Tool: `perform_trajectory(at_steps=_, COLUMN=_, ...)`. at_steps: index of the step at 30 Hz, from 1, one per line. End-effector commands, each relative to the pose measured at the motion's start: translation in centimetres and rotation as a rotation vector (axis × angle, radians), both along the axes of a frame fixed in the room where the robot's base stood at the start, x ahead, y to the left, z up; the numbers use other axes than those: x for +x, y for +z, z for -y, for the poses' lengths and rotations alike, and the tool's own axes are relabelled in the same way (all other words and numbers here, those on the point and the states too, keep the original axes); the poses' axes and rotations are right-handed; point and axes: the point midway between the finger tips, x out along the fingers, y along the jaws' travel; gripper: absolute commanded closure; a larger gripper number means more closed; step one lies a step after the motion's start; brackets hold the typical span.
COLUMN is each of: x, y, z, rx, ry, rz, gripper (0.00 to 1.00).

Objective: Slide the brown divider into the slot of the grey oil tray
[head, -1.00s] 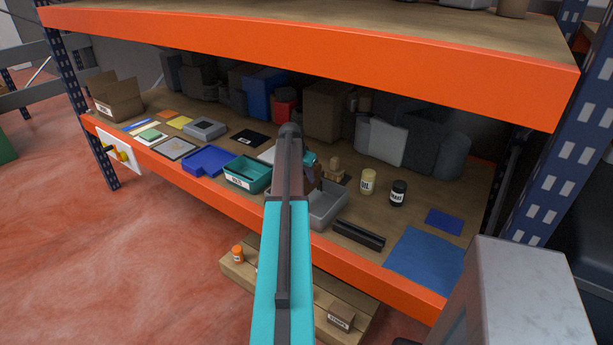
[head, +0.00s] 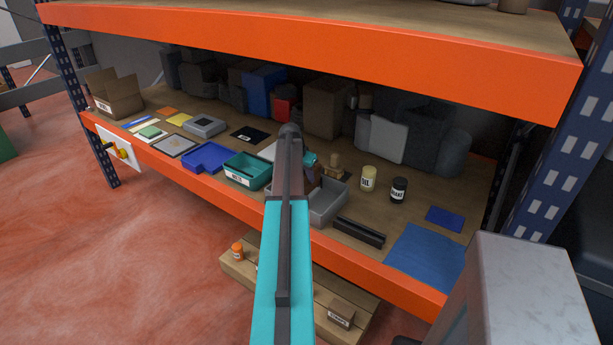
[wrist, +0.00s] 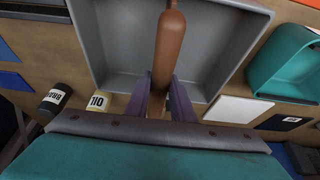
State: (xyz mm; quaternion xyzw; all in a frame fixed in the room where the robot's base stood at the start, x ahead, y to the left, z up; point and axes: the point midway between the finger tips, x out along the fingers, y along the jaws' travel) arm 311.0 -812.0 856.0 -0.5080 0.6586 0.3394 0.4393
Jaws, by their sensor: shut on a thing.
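The grey oil tray (head: 330,203) sits on the shelf at the end of my arm in the head view. In the wrist view the tray (wrist: 115,40) fills the top middle, with its floor and walls showing. My gripper (wrist: 167,88) is shut on the brown divider (wrist: 169,40), seen nearly edge-on over the tray, running to the top edge of the picture. I cannot tell whether the divider's lower edge is in the slot or above it. The slot is not visible. In the head view my arm hides most of the gripper and divider.
A teal bin (head: 247,172) stands left of the tray. A cream oil bottle (head: 369,178) and a dark jar (head: 398,189) stand to its right. A black channel-shaped piece (head: 359,232) lies near the orange front edge. The upper shelf (head: 320,60) overhangs the work area.

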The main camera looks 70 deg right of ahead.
Motion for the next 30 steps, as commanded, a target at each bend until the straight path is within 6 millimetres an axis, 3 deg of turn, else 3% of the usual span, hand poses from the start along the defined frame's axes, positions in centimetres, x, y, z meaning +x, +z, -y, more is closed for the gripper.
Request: perform_trajectory(at_steps=30, x=0.0, y=-1.7, z=0.0, rx=-0.001, ry=0.0, rz=0.0, gripper=1.0)
